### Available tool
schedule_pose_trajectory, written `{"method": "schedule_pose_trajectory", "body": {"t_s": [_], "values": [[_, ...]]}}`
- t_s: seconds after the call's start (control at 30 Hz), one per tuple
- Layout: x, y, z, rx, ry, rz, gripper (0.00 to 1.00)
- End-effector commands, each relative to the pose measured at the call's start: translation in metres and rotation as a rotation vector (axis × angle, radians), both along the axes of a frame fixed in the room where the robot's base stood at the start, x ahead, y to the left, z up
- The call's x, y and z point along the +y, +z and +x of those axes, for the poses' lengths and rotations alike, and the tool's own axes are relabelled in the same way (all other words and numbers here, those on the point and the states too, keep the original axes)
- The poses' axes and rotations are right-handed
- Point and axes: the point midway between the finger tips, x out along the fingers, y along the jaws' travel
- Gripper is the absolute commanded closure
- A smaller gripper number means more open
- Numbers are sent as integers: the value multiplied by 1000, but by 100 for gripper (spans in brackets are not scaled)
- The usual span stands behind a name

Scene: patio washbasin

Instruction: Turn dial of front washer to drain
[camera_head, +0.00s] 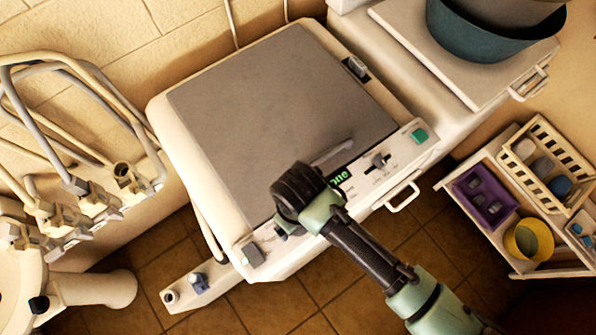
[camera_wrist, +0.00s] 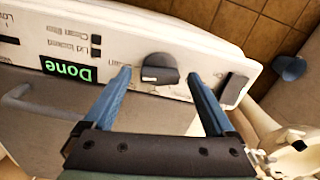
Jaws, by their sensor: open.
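The front washer (camera_head: 285,100) is a cream machine with a grey lid and a control strip along its near edge. Its dark dial (camera_wrist: 160,66), with a pale mark on its lower edge, stands on the strip in the wrist view. My gripper (camera_wrist: 160,76) is open, one blue-grey finger on each side of the dial. I cannot tell whether either finger touches it. In the head view my gripper (camera_head: 287,229) is over the strip's left part and mostly hides the dial. A green "Done" display (camera_wrist: 68,69) is beside it; the lettering near the dial is partly covered.
A dark square button (camera_wrist: 235,90) is right of the dial in the wrist view. A lid handle (camera_head: 333,152) rises near my wrist. A slider knob (camera_head: 378,160) and green button (camera_head: 419,136) are further along. Pipes and taps (camera_head: 90,200) are left, a cart (camera_head: 485,230) right.

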Motion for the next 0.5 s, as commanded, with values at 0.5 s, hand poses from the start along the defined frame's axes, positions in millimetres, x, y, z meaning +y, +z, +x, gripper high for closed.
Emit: {"method": "schedule_pose_trajectory", "body": {"t_s": [0.5], "values": [[0,77,1,-6,5,0,10]]}}
